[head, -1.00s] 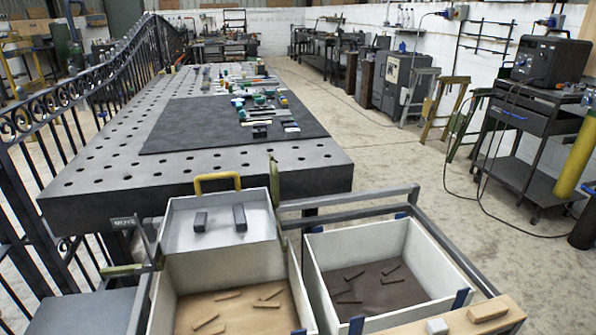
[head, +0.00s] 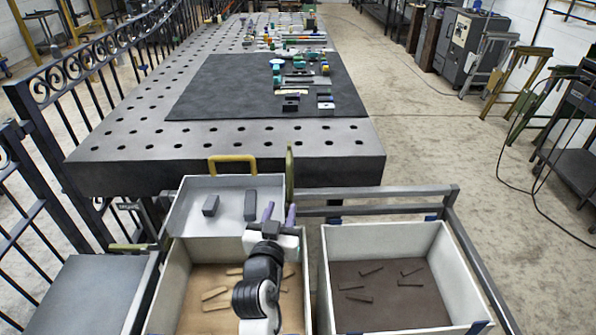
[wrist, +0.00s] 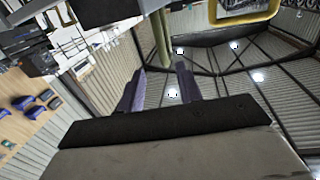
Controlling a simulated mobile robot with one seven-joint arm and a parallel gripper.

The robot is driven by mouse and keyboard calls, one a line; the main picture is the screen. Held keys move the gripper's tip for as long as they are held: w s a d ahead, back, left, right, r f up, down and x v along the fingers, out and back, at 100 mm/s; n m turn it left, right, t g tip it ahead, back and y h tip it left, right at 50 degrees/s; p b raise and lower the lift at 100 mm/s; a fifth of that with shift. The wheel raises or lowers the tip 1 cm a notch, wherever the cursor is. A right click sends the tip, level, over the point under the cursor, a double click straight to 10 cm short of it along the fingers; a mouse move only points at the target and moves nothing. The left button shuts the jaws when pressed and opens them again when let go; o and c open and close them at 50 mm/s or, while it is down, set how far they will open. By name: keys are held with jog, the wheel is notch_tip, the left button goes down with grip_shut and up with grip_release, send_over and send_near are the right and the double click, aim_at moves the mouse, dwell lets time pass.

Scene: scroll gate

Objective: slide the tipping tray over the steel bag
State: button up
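The tipping tray (head: 228,188) is a shallow light-grey tray with a yellow handle (head: 232,160) on its far edge. It holds two dark blocks (head: 250,203) and sits at the back of the left bag (head: 167,290), which holds tan pieces. The steel bag (head: 380,238) appears to be the right-hand white-walled box, with several dark pieces (head: 372,271) on its brown floor. My gripper (head: 279,214) is at the tray's near right corner, its two purple fingers apart and empty. In the wrist view the fingers (wrist: 161,88) are also apart. A yellow bar, likely the handle (wrist: 247,15), shows at the top.
A green upright post (head: 289,175) stands at the tray's right edge. A grey rail (head: 375,194) runs behind the steel bag. The perforated steel table (head: 130,150) stands beyond, with a black mat (head: 215,95) and tools. An iron gate (head: 70,80) bounds the left.

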aim_at(289, 180)
jog(key=w+p, duration=0.1)
jog(key=w, duration=0.2)
jog(key=w+d+p, duration=0.1)
jog(key=w, duration=0.3)
jog(key=w+d+p, duration=0.1)
jog(key=w, duration=0.3)
jog(key=shift+r+p, duration=0.2)
jog(key=shift+p, duration=0.15)
jog(key=shift+w+d+f, duration=0.15)
jog(key=shift+w, duration=0.55)
grip_shut()
